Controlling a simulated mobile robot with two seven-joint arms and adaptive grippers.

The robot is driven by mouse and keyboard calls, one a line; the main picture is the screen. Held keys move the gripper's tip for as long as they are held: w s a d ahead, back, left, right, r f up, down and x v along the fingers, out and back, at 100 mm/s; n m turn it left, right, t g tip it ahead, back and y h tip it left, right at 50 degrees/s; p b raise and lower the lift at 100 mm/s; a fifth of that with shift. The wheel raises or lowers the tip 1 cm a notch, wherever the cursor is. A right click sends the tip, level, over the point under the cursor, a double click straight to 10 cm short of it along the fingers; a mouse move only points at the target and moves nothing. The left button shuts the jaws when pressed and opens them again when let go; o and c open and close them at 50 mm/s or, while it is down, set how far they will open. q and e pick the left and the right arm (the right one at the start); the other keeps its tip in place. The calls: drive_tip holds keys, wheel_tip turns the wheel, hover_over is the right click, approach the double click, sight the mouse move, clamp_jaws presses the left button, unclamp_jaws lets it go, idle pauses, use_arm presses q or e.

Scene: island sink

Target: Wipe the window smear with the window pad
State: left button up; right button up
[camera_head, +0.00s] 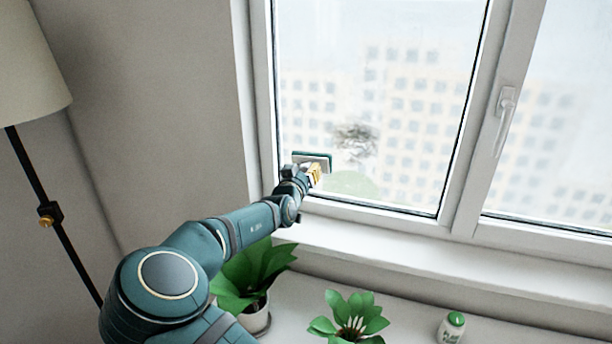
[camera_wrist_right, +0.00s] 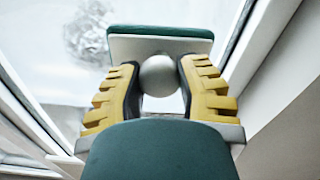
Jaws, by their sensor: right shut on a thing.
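The window smear (camera_head: 355,142) is a grey, blotchy patch on the lower part of the left window pane. It also shows in the right wrist view (camera_wrist_right: 88,32) at the upper left. The window pad (camera_head: 313,158) has a white back and a dark green edge, and sits at or close to the glass, left of and a little below the smear. My right gripper (camera_head: 314,176) is shut on the pad's round grey knob (camera_wrist_right: 159,76), with a yellow-and-black finger on each side. Whether the pad touches the glass I cannot tell. My left gripper is not in view.
The window frame (camera_head: 257,100) stands close left of the pad, and the sill (camera_head: 400,252) runs below. A potted plant (camera_head: 255,318), a second plant (camera_head: 350,318) and a small white-and-green bottle (camera_head: 452,326) stand below. A floor lamp (camera_head: 30,70) is far left.

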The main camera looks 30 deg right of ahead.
sight(312, 162)
drive_tip(key=shift+p+x, duration=0.3)
drive_tip(key=shift+x, duration=2.3)
drive_tip(key=shift+d, duration=0.1)
drive_tip(key=shift+x, duration=0.95)
drive_tip(key=shift+s+d+b, duration=0.9)
drive_tip(key=shift+s+d, duration=0.8)
drive_tip(key=shift+s, duration=0.3)
drive_tip(key=shift+s+d+b, duration=0.9)
drive_tip(key=shift+s+d, duration=0.75)
drive_tip(key=shift+s, duration=0.35)
drive_tip(key=shift+s, duration=0.1)
